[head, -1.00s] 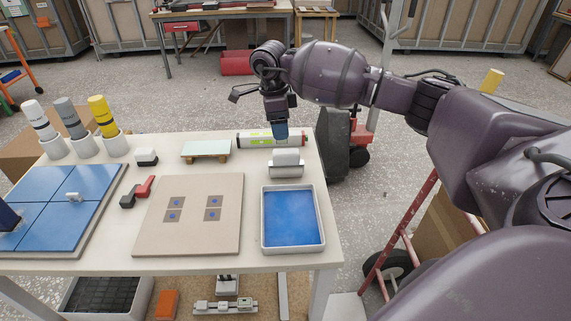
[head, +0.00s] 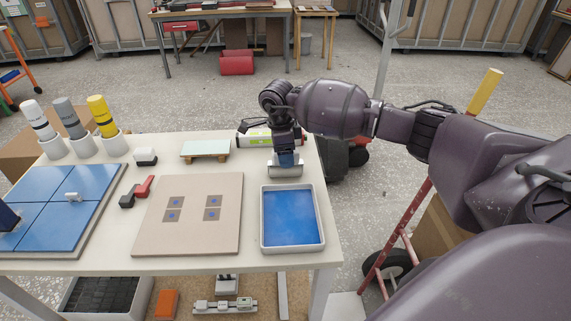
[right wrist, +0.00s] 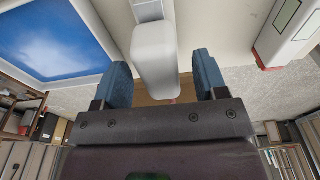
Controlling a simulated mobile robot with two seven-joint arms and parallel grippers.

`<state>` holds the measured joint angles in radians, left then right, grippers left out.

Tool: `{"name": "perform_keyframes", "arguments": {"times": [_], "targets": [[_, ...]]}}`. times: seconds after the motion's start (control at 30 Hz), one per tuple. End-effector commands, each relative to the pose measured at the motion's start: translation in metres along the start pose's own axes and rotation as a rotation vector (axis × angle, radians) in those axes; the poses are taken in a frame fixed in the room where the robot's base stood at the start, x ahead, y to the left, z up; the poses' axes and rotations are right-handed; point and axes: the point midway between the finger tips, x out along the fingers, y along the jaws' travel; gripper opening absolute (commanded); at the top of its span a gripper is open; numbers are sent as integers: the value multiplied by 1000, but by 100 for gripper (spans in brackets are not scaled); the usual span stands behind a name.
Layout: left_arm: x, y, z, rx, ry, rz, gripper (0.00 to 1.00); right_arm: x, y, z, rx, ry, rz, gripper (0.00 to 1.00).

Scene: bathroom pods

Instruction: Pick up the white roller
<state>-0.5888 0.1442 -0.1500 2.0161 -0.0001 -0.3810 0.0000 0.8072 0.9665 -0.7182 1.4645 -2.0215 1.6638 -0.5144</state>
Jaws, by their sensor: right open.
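The white roller (head: 285,171) lies on the table just behind the blue tray, partly hidden by my right gripper (head: 287,157) in the head view. My right gripper is directly above it, pointing down. In the right wrist view the pale, rounded roller (right wrist: 154,55) shows between the two blue fingers of the open right gripper (right wrist: 161,72), with a gap on each side. A dark blue tip at the left edge of the head view looks like part of my left gripper (head: 8,217); its jaws cannot be made out.
The white-rimmed blue tray (head: 263,222) is in front of the roller. A green-labelled cartridge (head: 256,138) lies behind it. A small pale-topped stand (head: 205,147) and a beige board (head: 225,235) are to the left. The table's right edge is close.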

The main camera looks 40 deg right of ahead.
Motion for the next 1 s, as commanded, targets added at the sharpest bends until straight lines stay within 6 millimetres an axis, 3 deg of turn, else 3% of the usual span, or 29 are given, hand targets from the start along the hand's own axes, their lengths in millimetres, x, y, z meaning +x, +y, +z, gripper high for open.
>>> {"name": "perform_keyframes", "arguments": {"times": [0.03, 0.4, 0.73, 0.87, 1.0], "targets": [[0, 0, 0, 0, 0, 0, 76, 0, 0, 0, 0, 0, 0, 64], [0, 0, 0, 0, -1, 0, 76, -1, 0, 0, 1, 0, -1, 10], [0, 0, 0, 0, 0, 0, 76, -8, -1, -1, 1, 0, -3, 10], [-1, 0, -2, 0, 2, 0, 76, -25, -1, -3, 2, -1, -4, 10], [-2, 0, -4, 0, 4, -1, 76, -56, -2, -6, 1, -1, -7, 10]]}}
